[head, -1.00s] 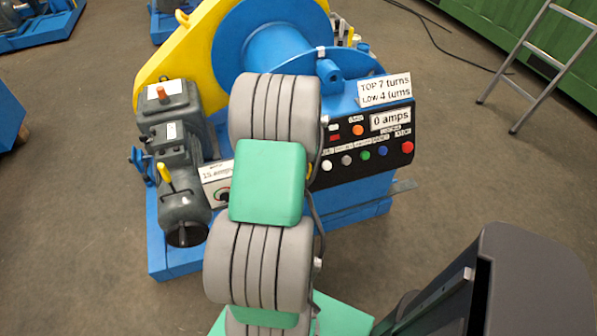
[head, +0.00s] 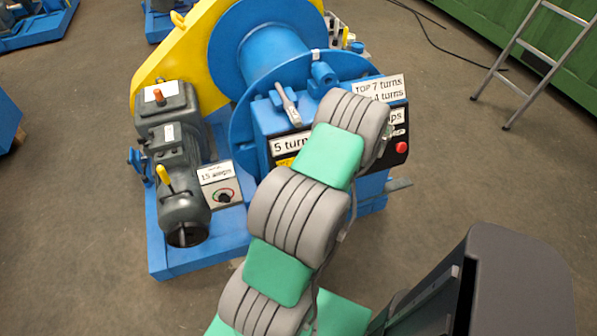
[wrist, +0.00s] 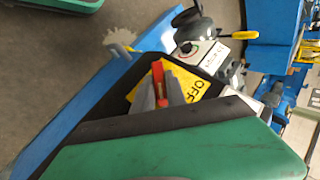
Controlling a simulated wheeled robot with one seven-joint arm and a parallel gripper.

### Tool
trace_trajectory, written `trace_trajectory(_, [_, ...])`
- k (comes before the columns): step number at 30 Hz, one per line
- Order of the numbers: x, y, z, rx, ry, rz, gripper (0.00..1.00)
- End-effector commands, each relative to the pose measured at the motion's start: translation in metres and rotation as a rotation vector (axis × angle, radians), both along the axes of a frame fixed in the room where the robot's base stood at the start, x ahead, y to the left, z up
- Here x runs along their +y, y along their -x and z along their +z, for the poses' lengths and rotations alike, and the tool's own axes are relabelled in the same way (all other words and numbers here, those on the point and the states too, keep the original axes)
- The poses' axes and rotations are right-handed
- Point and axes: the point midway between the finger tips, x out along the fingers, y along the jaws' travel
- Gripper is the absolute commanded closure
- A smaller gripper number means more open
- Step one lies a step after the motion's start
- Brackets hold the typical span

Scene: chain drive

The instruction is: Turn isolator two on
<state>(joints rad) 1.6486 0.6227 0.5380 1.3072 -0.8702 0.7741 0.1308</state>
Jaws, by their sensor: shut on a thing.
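In the wrist view my gripper (wrist: 165,92) has its two grey fingers on either side of a red handle (wrist: 158,72) and is shut on it. The handle stands in front of a yellow plate (wrist: 192,84) marked OFF. No isolator number is readable there, so I cannot tell which isolator this is. In the head view my arm bends across the right of the blue machine's control panel (head: 401,112). My gripper and the red handle are hidden behind the arm in that view.
A 15 amps plate with a knob (head: 222,196) sits left of my arm, beside a grey motor (head: 168,130) with a yellow lever (head: 164,178). A pale lever (head: 288,104) stands above a 5 turns label (head: 287,145). A ladder (head: 530,70) stands at the right.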

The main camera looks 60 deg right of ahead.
Motion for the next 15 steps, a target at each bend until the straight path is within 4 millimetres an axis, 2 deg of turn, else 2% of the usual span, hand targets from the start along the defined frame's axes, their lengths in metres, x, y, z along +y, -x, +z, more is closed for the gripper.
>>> trace_trajectory(15, [-0.0007, 0.0003, -0.0011, -0.038, -0.036, -0.028, 1.0])
